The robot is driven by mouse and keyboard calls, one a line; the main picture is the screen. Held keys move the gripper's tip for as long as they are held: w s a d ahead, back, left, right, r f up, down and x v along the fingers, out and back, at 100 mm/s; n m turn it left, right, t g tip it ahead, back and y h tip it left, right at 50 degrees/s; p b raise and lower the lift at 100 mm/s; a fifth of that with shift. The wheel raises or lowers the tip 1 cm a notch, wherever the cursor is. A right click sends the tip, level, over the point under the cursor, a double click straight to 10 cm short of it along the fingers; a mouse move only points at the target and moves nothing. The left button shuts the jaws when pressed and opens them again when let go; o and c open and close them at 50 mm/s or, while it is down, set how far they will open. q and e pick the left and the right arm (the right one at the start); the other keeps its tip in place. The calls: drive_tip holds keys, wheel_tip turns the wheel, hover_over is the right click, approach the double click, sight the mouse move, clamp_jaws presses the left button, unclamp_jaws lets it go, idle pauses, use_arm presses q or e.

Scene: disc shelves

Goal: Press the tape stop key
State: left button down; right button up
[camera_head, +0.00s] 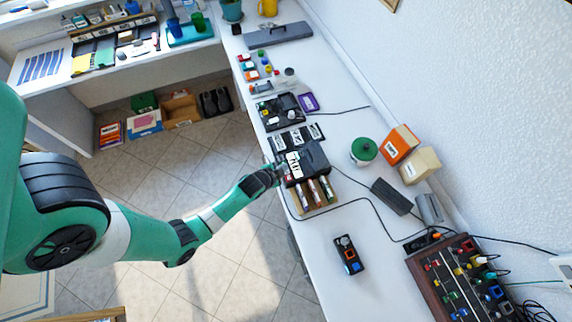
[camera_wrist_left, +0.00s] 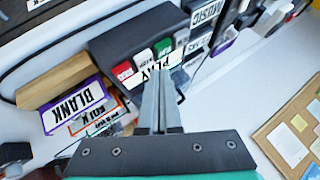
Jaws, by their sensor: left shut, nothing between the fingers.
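The tape player (camera_head: 315,155) is a dark grey box on the long white bench. In the left wrist view, the tape player (camera_wrist_left: 125,40) has a row of keys on its front: a red key (camera_wrist_left: 123,71), a white key (camera_wrist_left: 143,59), a green key (camera_wrist_left: 163,46) and another pale key (camera_wrist_left: 182,36). The key lettering is too small to tell which is stop. My left gripper (camera_head: 279,172) is shut and empty, at the player's front edge. In the left wrist view its fingertips (camera_wrist_left: 163,74) overlap the PLAY label just below the white and green keys; contact is unclear. My right gripper is out of view.
Cassettes, one marked BLANK (camera_wrist_left: 80,104), stand in a wooden rack (camera_head: 316,208) beside the player. Cables cross the bench.

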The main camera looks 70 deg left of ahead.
use_arm(q)
drive_tip(key=shift+f, duration=0.1)
idle(0.5)
drive_tip(key=shift+f+b, duration=0.3)
drive_tip(key=shift+f+b, duration=0.35)
drive_tip(key=shift+f, duration=0.05)
idle(0.5)
drive_tip(key=shift+r, duration=0.1)
drive_tip(key=shift+r+p, duration=0.7)
drive_tip(key=shift+p, duration=0.15)
wheel_tip(320, 180, up, 5)
drive_tip(key=p, duration=0.5)
drive_tip(key=shift+r, duration=0.1)
idle(0.6)
